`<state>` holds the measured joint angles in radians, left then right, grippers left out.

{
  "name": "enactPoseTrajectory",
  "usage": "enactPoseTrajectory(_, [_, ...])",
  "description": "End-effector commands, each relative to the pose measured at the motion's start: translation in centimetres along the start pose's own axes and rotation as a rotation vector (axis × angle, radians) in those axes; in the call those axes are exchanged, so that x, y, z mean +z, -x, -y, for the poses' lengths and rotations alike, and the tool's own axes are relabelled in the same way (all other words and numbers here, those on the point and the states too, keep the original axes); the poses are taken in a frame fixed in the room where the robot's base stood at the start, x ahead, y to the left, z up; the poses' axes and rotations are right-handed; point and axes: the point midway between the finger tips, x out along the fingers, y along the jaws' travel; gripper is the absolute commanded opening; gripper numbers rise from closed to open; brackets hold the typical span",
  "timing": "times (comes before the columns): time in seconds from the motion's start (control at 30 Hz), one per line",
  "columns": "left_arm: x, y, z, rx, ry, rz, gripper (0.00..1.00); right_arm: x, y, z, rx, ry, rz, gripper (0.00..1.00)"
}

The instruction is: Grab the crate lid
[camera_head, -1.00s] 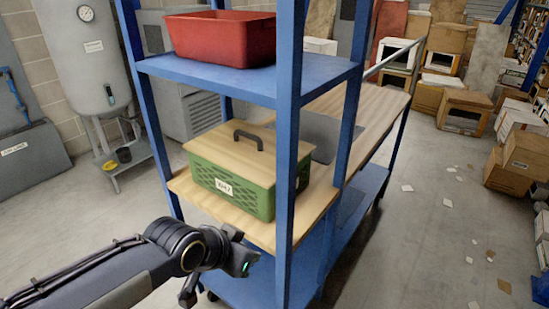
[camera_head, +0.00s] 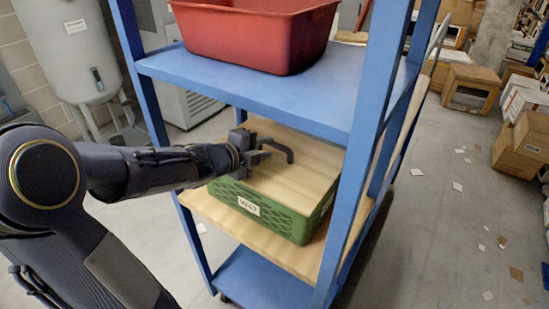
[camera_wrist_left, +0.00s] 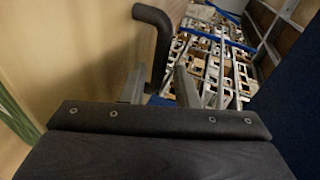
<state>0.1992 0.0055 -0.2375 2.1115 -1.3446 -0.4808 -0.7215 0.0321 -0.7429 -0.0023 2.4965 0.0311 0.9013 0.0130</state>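The crate lid (camera_head: 300,178) is a flat, light wood-coloured panel lying on the green crate (camera_head: 275,217). Its dark arched handle (camera_head: 284,150) rises from the top and also shows in the left wrist view (camera_wrist_left: 162,45). My left gripper (camera_head: 264,148) is at the handle, just above the lid. In the left wrist view its two fingers (camera_wrist_left: 160,84) are apart, and the handle's bar end appears between or just beyond them. I cannot tell whether they touch it. My right gripper is not in view.
The crate stands on a wooden shelf (camera_head: 215,210) of a blue rack. A blue shelf (camera_head: 270,90) with a red bin (camera_head: 255,38) is close above my gripper. A blue post (camera_head: 362,150) stands right of the crate. A grey tank (camera_head: 72,45) is behind left.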

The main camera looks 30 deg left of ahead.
Motion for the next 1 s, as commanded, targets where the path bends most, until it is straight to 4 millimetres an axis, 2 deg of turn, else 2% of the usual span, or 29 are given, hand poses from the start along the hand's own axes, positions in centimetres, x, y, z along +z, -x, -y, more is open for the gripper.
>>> enactPoseTrajectory(0.1, [0.0,-1.9,-0.1,0.001,0.000,-0.002,0.28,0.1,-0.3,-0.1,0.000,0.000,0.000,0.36])
enactPoseTrajectory(0.2, [-0.1,-2.8,-0.1,0.001,0.001,-0.001,0.28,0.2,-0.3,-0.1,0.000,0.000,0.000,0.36])
enactPoseTrajectory(0.47, [0.0,-3.0,0.0,0.000,0.000,0.001,0.28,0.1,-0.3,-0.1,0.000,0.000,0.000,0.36])
enactPoseTrajectory(0.67, [0.0,-2.9,0.0,0.000,0.001,0.001,0.01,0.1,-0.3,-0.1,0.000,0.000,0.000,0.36])
enactPoseTrajectory(1.0, [0.0,-2.9,0.1,-0.003,0.002,0.000,0.00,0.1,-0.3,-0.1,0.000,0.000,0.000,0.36])
